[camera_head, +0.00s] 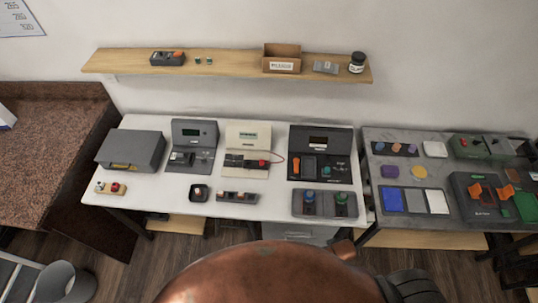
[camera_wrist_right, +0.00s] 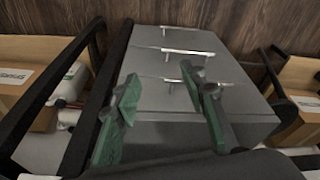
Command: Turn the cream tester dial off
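The cream tester (camera_head: 248,148) stands on the white table in the head view, between a grey tester and a larger black unit. It has a small display, a dark strip on its lower part and a small red part at the strip's right end. A thin wire runs from its right side. The dial and its setting are too small to tell. My right gripper (camera_wrist_right: 168,105) shows in the right wrist view with its two green fingers apart and nothing between them. It is over a grey drawer cabinet, away from the tester. My left gripper is not in view.
The white table (camera_head: 150,207) also holds a grey case (camera_head: 131,150), a grey tester (camera_head: 193,147), a black unit (camera_head: 320,155) and small trays along its front. A wooden shelf (camera_head: 225,66) hangs above. A grey table (camera_head: 375,215) with parts adjoins on the right.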

